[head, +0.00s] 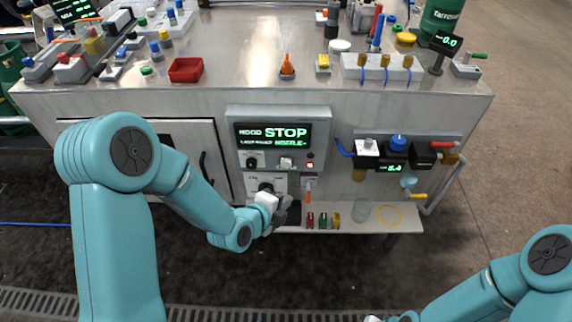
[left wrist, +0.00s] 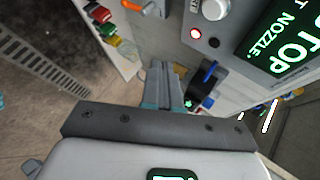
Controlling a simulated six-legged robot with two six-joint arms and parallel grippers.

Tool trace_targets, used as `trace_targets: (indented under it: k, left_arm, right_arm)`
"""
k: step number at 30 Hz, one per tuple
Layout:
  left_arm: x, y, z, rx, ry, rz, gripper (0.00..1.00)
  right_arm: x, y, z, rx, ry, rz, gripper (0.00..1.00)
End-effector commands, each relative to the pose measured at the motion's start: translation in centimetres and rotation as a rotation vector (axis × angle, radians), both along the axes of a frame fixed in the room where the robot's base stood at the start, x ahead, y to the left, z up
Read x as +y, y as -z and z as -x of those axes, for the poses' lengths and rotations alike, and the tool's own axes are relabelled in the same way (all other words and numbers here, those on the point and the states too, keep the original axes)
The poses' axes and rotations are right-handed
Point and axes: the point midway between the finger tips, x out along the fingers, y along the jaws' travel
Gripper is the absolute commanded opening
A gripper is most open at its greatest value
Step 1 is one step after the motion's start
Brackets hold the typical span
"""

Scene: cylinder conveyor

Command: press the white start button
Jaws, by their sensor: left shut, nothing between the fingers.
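The white start button (head: 287,162) sits on the grey control panel (head: 236,117), under the display (head: 273,134) that reads STOP. It also shows at the top of the left wrist view (left wrist: 215,8), as a pale round cap on a grey base. My left gripper (head: 287,206) is in front of the panel's lower part, below the button and apart from it. In the left wrist view its fingers (left wrist: 165,84) are together with nothing between them. My right arm enters at the lower right of the head view, and its gripper is cut off.
A small red light (head: 310,164) is right of the button and a black knob (head: 252,162) is left of it. Below are an orange-handled lever (head: 308,196) and a narrow shelf (head: 340,228) with small coloured pieces. Regulators and valves (head: 397,150) stand to the right.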

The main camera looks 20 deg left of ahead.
Motion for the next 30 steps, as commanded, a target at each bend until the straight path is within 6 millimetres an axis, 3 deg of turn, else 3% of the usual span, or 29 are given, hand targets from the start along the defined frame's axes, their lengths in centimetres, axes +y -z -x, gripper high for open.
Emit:
trace_targets:
  k: [14, 18, 30]
  left_arm:
    - [2.0, -0.2, -5.9, 0.001, 0.001, -0.001, 0.0]
    - [2.3, 0.2, -7.4, -0.001, 0.003, 0.0, 0.0]
    - [2.7, 0.0, -8.5, 0.0, 0.002, 0.0, 0.0]
  right_arm:
    - [0.0, -2.3, 0.0, 0.0, 0.0, 0.0, 0.41]
    - [0.0, -1.2, 0.0, 0.0, 0.0, 0.0, 0.41]
    - [0.0, -1.0, 0.0, 0.0, 0.0, 0.0, 0.41]
